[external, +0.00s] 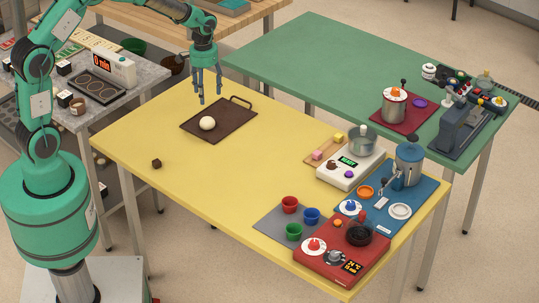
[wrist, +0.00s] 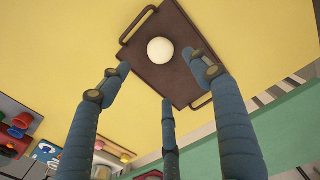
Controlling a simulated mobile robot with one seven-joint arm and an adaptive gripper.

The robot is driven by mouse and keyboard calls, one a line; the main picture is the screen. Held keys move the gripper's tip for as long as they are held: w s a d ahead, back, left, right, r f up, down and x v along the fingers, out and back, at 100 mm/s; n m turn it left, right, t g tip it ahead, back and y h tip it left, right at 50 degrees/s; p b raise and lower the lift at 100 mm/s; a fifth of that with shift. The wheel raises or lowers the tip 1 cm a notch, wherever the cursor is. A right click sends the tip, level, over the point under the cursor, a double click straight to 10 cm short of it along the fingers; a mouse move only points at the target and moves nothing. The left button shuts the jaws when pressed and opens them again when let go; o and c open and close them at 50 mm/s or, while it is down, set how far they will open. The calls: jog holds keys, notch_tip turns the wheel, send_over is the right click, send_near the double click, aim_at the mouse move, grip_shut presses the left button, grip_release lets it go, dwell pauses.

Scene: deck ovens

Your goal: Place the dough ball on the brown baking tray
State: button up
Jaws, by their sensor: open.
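The dough ball (external: 207,123) is a cream-white sphere resting on the brown baking tray (external: 232,127) on the yellow table. In the wrist view the dough ball (wrist: 160,50) lies on the tray (wrist: 190,92), inside its edges, and the tray's two handles show. My gripper (external: 208,98) is open and empty. It hangs above the tray, apart from the dough ball. In the wrist view its three blue fingers (wrist: 160,90) are spread and none touches the ball.
The table's middle is clear. A green table (external: 310,60) stands behind.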

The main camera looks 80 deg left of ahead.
jog(key=s+d+r+m+t, duration=0.1)
jog(key=s+d+r+m, duration=0.1)
jog(key=d+r, duration=0.85)
jog(key=s+d+r+m+t, duration=0.1)
jog(key=s+d+r+m, duration=0.1)
jog(key=d+r, duration=0.85)
jog(key=s+d+r+m+t, duration=0.1)
jog(key=s+d+r+m, duration=0.1)
jog(key=s+d, duration=0.7)
jog(key=s+d+r+m+t, duration=0.2)
jog(key=s+d+r+m, duration=0.1)
jog(key=s+d, duration=0.7)
jog(key=shift+s+d+r+t, duration=0.3)
jog(key=shift+s+r, duration=0.5)
jog(key=shift+s, duration=0.15)
